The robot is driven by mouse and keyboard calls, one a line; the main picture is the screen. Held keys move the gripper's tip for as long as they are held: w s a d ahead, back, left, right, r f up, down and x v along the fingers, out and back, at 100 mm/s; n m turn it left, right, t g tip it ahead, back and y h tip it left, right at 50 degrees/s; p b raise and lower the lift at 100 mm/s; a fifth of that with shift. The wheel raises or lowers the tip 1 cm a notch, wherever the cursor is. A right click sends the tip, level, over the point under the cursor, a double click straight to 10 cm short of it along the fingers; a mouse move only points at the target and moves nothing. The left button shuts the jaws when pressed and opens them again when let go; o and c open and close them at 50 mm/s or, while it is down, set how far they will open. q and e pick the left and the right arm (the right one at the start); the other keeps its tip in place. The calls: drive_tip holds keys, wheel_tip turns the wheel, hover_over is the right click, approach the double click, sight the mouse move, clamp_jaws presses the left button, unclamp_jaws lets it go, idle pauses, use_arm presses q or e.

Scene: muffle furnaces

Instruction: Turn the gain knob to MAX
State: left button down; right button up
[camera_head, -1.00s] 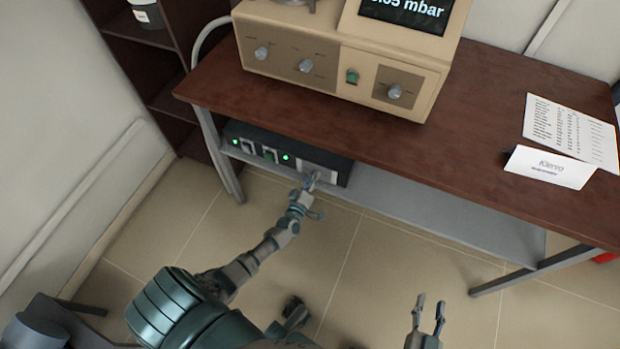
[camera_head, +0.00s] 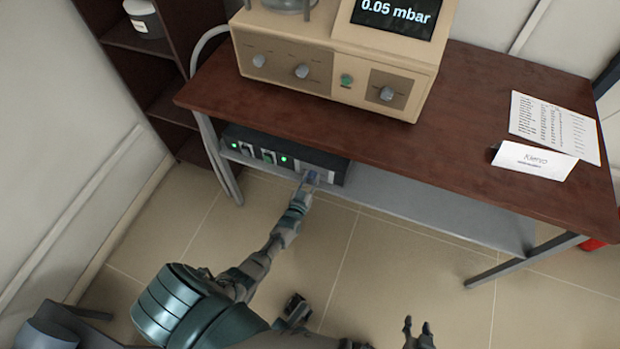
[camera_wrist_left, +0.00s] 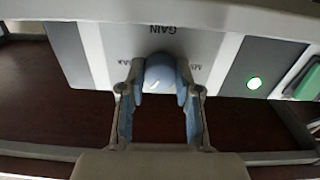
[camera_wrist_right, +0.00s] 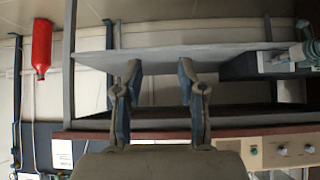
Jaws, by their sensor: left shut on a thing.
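The gain knob (camera_wrist_left: 159,71) is a pale blue-grey round knob on a light panel in the left wrist view, under an upside-down GAIN label (camera_wrist_left: 162,30). A short white mark shows near its lower edge. Partly covered end-of-scale labels lie left and right of it; the left one reads as the end of MAX. My left gripper (camera_wrist_left: 162,88) is shut on the knob, one finger on each side. In the head view my left gripper (camera_head: 309,180) is at the right end of the black unit (camera_head: 265,145) and hides the knob. My right gripper (camera_head: 417,326) is open and empty.
The unit sits on a shelf (camera_head: 430,203) under the brown tabletop (camera_head: 480,120). A beige instrument (camera_head: 335,65) with knobs stands on top. Green lamps and switches are beside the gain panel. A red cylinder (camera_wrist_right: 41,47) shows in the right wrist view. Floor in front is clear.

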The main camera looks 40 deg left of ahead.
use_arm(q)
drive_tip(key=m, duration=0.1)
drive_tip(key=f+m, duration=0.1)
drive_tip(key=shift+s+d+m, duration=0.2)
drive_tip(key=shift+m, duration=0.2)
drive_tip(key=m, duration=0.2)
drive_tip(key=shift+m, duration=0.4)
drive_tip(key=m, duration=0.3)
drive_tip(key=shift+m, duration=1.5)
use_arm(e)
drive_tip(key=shift+s+d+f, duration=0.15)
drive_tip(key=shift+s, duration=0.05)
use_arm(q)
drive_tip(key=c, duration=0.8)
unclamp_jaws()
drive_tip(key=shift+a, duration=0.1)
drive_tip(key=shift+w+r, duration=0.15)
use_arm(e)
drive_tip(key=shift+f+g, duration=0.1)
drive_tip(key=shift+g, duration=0.2)
use_arm(q)
drive_tip(key=shift+r, duration=0.1)
use_arm(e)
drive_tip(key=shift+s, duration=0.1)
